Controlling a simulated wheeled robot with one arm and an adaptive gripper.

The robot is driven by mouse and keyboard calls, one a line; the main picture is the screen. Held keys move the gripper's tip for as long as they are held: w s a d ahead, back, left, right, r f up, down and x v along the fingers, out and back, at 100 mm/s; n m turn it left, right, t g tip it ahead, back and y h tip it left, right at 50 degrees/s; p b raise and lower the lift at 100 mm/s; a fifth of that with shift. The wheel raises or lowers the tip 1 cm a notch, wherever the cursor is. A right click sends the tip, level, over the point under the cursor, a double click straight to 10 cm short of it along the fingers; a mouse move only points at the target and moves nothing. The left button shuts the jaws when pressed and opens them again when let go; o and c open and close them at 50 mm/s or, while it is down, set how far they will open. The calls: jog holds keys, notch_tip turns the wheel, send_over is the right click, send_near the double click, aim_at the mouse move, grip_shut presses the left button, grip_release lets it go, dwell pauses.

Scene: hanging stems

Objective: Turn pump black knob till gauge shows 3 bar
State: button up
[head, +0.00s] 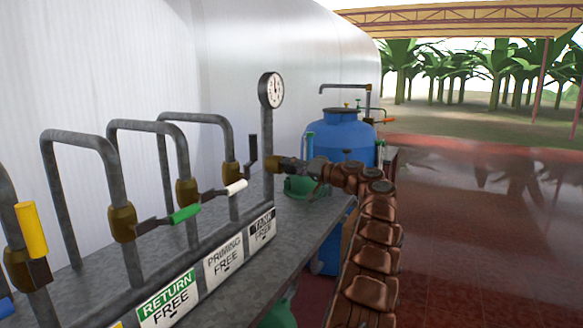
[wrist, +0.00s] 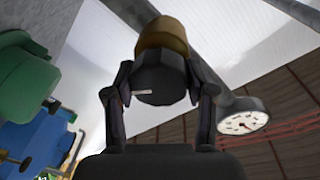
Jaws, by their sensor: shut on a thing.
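The black knob (wrist: 158,80) is round with a pale line on its face. It sits on a brass body (wrist: 161,40) in the wrist view. My gripper (wrist: 157,92) is shut on the knob, with one finger on each side. In the head view my gripper (head: 300,166) reaches the brass fitting (head: 284,164) on the pipe, and its jaws hide the knob. The gauge (head: 271,90) stands above on the same pipe with a white face. It also shows in the wrist view (wrist: 243,121); its reading is too small to tell.
Bent grey pipes with valves stand at left, with green (head: 185,214), white (head: 236,187) and yellow (head: 32,230) handles. Labels line the metal bench (head: 315,212). A green pump (head: 300,187) and a blue tank (head: 340,134) stand beyond. Open tiled floor is at right.

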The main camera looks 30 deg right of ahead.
jog(key=shift+r+m+p, duration=0.2)
jog(key=shift+m+p, duration=0.3)
jog(key=shift+p, duration=0.25)
jog(key=shift+f+m+p, duration=0.25)
jog(key=shift+m+p, duration=0.2)
jog(key=shift+m, duration=0.15)
jog(key=o, duration=1.2)
jog(key=shift+c, duration=0.2)
jog(key=v, duration=1.2)
jog(key=shift+r, duration=0.15)
